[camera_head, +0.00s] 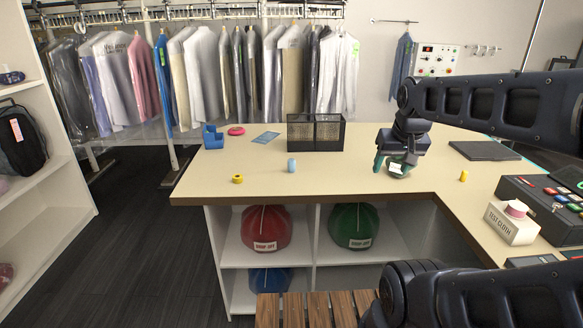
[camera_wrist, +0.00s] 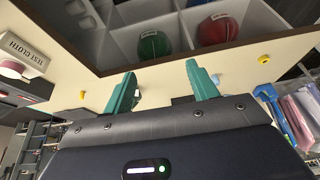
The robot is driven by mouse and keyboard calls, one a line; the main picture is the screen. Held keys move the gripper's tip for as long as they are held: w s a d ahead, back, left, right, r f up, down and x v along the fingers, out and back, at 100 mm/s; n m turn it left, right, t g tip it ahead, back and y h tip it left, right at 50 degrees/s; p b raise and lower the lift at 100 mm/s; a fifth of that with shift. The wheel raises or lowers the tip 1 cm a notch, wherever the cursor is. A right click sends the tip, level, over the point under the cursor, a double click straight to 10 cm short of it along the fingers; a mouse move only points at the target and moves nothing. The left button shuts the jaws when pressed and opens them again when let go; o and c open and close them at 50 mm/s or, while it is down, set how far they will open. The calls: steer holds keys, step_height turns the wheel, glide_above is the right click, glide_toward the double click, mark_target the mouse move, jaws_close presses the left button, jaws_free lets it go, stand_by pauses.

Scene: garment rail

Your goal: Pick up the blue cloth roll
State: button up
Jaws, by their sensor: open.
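The blue cloth roll (camera_head: 291,165) is a small light-blue cylinder standing upright on the cream counter (camera_head: 330,182), left of my gripper. In the wrist view a small light-blue piece, likely the roll (camera_wrist: 215,78), shows just beside the right-hand fingertip. My gripper (camera_head: 392,165) is over the right part of the counter, well apart from the roll. Its two teal fingers (camera_wrist: 161,74) are spread in the wrist view, with no roll between them. A small dark-green thing with a white label (camera_head: 397,169) is at the gripper and is partly hidden by it.
A yellow tape roll (camera_head: 237,178) lies left of the blue roll. A black mesh box (camera_head: 316,133) stands behind it. A blue dispenser (camera_head: 212,137) and pink ring (camera_head: 236,131) are farther left. A yellow cylinder (camera_head: 463,175) and test-cloth box (camera_head: 511,222) are at right.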

steer(key=w+a+r+m+g, duration=0.1)
steer(key=w+a+r+m, duration=0.15)
steer(key=w, duration=0.45)
steer(key=w+a+r+m, duration=0.1)
steer(key=w+r+m, duration=0.15)
steer(key=w, duration=0.45)
steer(key=m+g, duration=0.4)
steer(key=m, duration=1)
glide_above(292, 160)
step_height(292, 160, down, 21)
steer(key=shift+d+f, duration=0.15)
steer(key=shift+m, duration=0.3)
steer(key=shift+w+a+f, duration=0.1)
steer(key=shift+a+f, duration=0.05)
steer(key=shift+f, duration=2.6)
steer(key=shift+a+f, duration=0.1)
steer(key=shift+f, duration=2.65)
steer(key=shift+c, duration=0.2)
steer(key=c, duration=1)
